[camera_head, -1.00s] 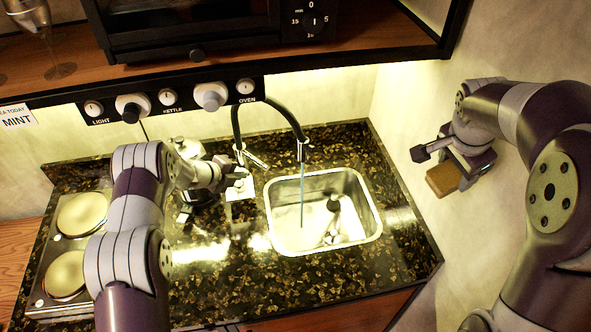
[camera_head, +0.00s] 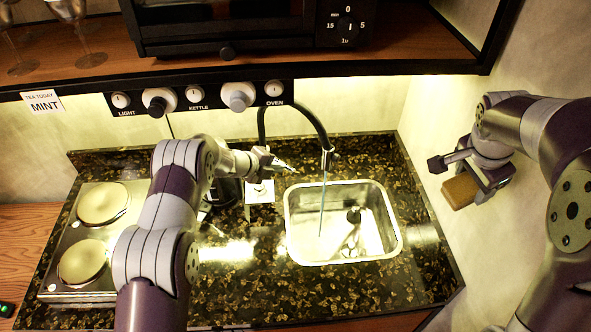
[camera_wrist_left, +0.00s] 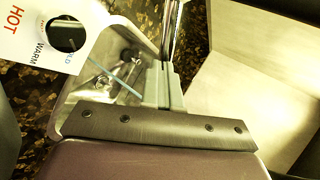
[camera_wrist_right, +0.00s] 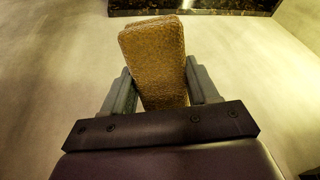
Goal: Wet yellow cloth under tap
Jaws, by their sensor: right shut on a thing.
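The yellow-brown cloth (camera_head: 459,191), a thick folded block, is in my right gripper (camera_head: 480,190), near the right wall and apart from the sink. In the right wrist view the cloth (camera_wrist_right: 153,60) sits between the two fingers. The tap (camera_head: 327,155) arches over the sink (camera_head: 303,235), and a thin bluish stream (camera_head: 322,205) falls into the basin. My left gripper (camera_head: 280,164) is beside the tap, left of its spout. In the left wrist view its fingers (camera_wrist_left: 164,88) are together, beside the metal tap. Whether they touch the tap is unclear.
A two-plate hob (camera_head: 120,225) is at the left. A dark pot (camera_head: 225,192) is partly hidden behind my left arm. The oven shelf (camera_head: 390,62) overhangs the back. Counter in front of the sink is clear.

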